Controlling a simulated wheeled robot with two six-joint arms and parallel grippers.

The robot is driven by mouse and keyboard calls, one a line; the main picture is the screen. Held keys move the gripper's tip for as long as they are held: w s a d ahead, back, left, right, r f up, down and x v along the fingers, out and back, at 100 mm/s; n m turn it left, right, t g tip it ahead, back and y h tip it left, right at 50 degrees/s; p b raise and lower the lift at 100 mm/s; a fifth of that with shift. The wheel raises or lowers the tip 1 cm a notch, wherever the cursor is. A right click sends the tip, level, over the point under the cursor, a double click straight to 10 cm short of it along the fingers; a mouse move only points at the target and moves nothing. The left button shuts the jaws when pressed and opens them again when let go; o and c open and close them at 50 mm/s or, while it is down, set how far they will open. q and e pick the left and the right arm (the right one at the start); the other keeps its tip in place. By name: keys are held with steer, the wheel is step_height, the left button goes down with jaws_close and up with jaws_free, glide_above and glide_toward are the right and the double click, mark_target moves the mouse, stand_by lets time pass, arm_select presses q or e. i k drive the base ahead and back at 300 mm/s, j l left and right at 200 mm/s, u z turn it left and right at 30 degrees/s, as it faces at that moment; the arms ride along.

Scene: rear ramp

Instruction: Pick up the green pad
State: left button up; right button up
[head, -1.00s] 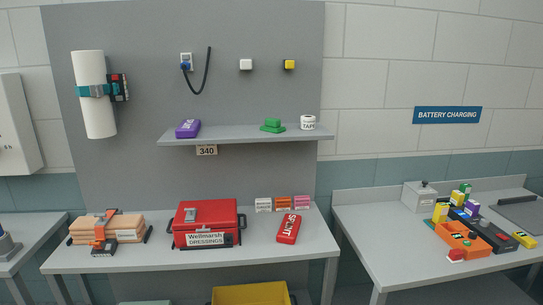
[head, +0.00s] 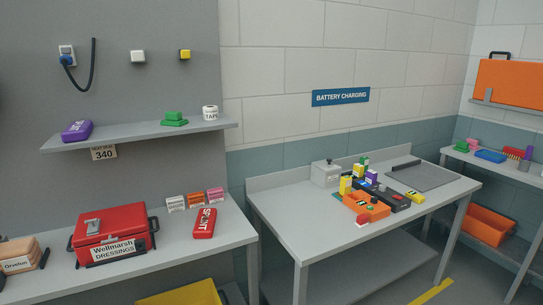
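A green item made of two stacked pieces (head: 174,119) sits on the grey wall shelf (head: 140,132), between a purple pouch (head: 76,131) and a white tape roll (head: 210,113). Another small flat green item (head: 461,145) lies on the bench at the far right, next to pink items. I cannot tell from their looks alone which is the green pad. Neither of my grippers shows in the head view.
A red dressings case (head: 110,229) and a red splint pouch (head: 205,224) are on the left bench. The battery table (head: 290,225) holds chargers and coloured blocks. A yellow bin (head: 182,294) is below the left bench.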

mark_target(172, 118)
steer(key=u, duration=0.7)
steer(key=i+l+u, duration=0.15)
steer(key=u, duration=0.3)
steer(key=i+l+u, duration=0.1)
steer(key=u, duration=0.3)
steer(key=i+l+u, duration=0.1)
steer(key=l+u, duration=0.5)
steer(key=u, duration=0.25)
steer(key=i, duration=0.05)
